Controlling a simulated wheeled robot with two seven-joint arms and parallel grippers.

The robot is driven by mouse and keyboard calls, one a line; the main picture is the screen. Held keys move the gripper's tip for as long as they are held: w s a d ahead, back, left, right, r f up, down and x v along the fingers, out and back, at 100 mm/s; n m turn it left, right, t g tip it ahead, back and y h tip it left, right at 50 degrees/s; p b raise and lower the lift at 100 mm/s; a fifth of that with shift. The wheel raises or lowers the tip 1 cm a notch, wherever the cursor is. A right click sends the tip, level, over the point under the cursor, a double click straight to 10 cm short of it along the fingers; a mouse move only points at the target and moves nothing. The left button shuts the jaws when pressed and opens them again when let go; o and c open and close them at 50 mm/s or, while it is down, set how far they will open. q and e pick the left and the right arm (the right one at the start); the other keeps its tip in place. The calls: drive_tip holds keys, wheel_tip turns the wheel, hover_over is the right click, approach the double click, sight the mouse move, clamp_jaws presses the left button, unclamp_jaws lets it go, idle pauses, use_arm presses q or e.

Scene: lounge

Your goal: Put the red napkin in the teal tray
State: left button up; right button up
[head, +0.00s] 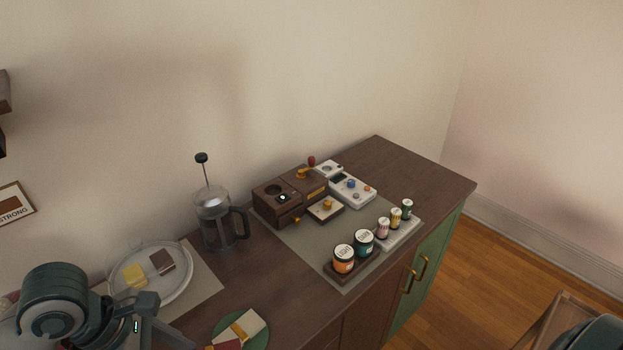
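A round teal tray (258,338) lies at the bottom edge of the head view and is partly cut off. A cream folded piece with a yellow band (241,328) lies on it. A dark red folded piece (229,345), which looks like the red napkin, shows at the frame's bottom edge by the tray's front; whether it rests on the tray cannot be told. My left gripper (148,314) is at the lower left, left of the tray; its fingertips are not clearly visible. My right gripper is not in view.
A glass French press (216,222) stands behind the tray. A clear round plate (181,288) holding yellow and brown squares is at left. A grey mat (302,242) bears a wooden grinder box (274,206), a white device (352,190) and several jars. The counter's far right end is bare.

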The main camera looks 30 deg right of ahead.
use_arm(q)
drive_tip(key=shift+w+a+r+m+g, duration=0.1)
drive_tip(key=shift+w+a+m+g, duration=0.2)
drive_tip(key=shift+a+m, duration=0.4)
drive_tip(key=w+a+r+m+g+y+p, duration=0.1)
drive_tip(key=w+a+r+m+y, duration=0.1)
drive_tip(key=a+m, duration=0.4)
drive_tip(key=w+a+r+m+g+y+p, duration=0.2)
drive_tip(key=a+r+m, duration=0.2)
drive_tip(key=a+m, duration=0.3)
drive_tip(key=shift+m, duration=1)
drive_tip(key=shift+a+f, duration=0.1)
drive_tip(key=shift+a, duration=0.05)
